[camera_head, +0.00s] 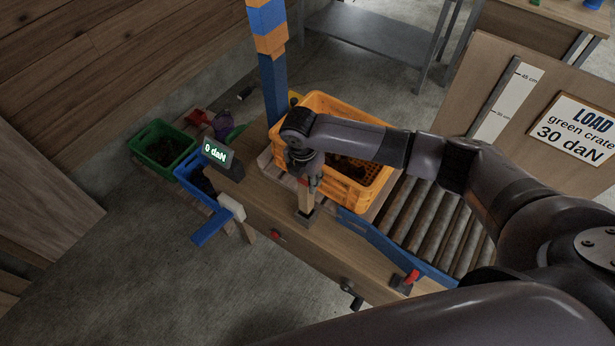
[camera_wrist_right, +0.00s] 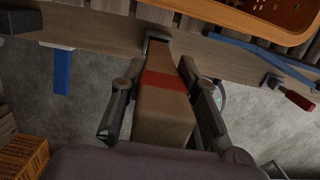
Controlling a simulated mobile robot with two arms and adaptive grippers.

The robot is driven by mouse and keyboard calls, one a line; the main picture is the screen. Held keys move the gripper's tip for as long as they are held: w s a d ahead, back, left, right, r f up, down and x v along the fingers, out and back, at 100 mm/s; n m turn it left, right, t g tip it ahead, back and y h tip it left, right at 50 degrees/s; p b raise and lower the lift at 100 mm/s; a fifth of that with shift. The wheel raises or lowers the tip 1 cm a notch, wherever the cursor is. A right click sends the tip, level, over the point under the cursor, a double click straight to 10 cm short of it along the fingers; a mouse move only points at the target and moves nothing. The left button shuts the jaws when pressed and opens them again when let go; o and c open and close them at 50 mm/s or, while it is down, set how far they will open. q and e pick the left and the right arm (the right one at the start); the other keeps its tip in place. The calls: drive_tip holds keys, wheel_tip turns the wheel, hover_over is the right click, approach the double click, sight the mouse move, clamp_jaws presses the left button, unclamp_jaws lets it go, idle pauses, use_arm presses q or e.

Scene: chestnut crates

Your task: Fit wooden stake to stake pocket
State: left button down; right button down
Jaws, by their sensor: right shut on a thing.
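The wooden stake (camera_head: 306,198) is a light brown square bar with a red band, held near upright with its lower end down. My right gripper (camera_head: 307,180) is shut on it near its top, and the fingers flank it in the right wrist view (camera_wrist_right: 162,84). The stake pocket (camera_head: 304,217) is a small dark metal socket on the bench's near edge; it also shows in the right wrist view (camera_wrist_right: 157,38). The stake's lower end meets the pocket's mouth in both views. I cannot tell how deep it sits. My left gripper is not in view.
The orange crate (camera_head: 373,204) stands just behind the stake, beside the roller conveyor (camera_head: 424,218). A display reading 0 daN (camera_head: 218,155) stands left on the wooden bench (camera_head: 262,208). A red-handled clamp (camera_head: 409,279) sits on the right. Green (camera_head: 150,135) and blue crates stand at the left.

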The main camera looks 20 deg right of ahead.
drive_tip(key=shift+p, duration=0.35)
drive_tip(key=shift+f+b, duration=1.85)
drive_tip(key=shift+f, duration=1.35)
drive_tip(key=c, duration=1.2)
unclamp_jaws()
drive_tip(key=shift+o, duration=0.2)
drive_tip(key=r, duration=0.8)
drive_tip(key=s+a+r, duration=0.1)
drive_tip(key=r, duration=0.2)
drive_tip(key=shift+a+r, duration=0.1)
drive_tip(key=shift+r, duration=0.3)
